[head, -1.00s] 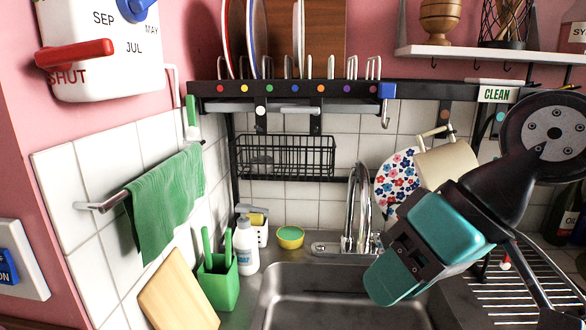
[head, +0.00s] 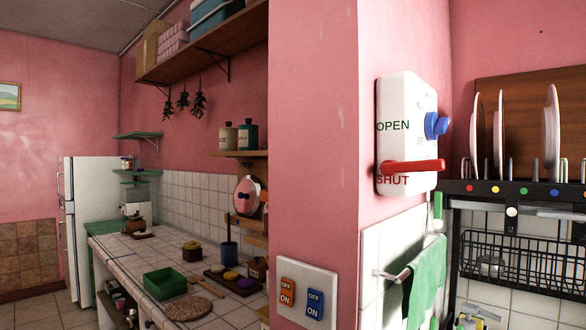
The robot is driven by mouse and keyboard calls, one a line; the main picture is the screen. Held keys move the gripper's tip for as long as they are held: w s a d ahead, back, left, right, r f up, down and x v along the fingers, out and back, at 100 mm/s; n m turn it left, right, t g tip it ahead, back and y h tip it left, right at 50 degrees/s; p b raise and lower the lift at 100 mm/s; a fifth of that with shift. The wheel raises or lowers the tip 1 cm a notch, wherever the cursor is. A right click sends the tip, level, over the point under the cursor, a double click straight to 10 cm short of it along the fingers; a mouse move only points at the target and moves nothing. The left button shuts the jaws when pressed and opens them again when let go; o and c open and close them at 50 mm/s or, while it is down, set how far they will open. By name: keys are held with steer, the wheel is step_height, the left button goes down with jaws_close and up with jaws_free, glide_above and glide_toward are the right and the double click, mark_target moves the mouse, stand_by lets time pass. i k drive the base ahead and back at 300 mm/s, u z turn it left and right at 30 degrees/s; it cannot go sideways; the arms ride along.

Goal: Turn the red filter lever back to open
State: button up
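The red filter lever (head: 413,166) is on a white wall box (head: 404,112) in the head view. It lies about level, beside the printed word SHUT and below the printed word OPEN. A blue knob (head: 436,125) sticks out of the box's right face, above the lever. My gripper is not in view.
Below the box, a green towel (head: 425,280) hangs from a rail on the tiled wall. A switch plate (head: 306,291) is on the pink wall end. A black plate rack (head: 520,196) stands at right. A tiled counter (head: 135,265) with several items runs along the left.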

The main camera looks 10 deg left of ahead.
mark_target(389, 167)
steer(key=z, duration=1.25)
steer(key=k, duration=1.2)
steer(key=u, duration=1.9)
steer(key=i, duration=0.5)
steer(key=u, duration=0.05)
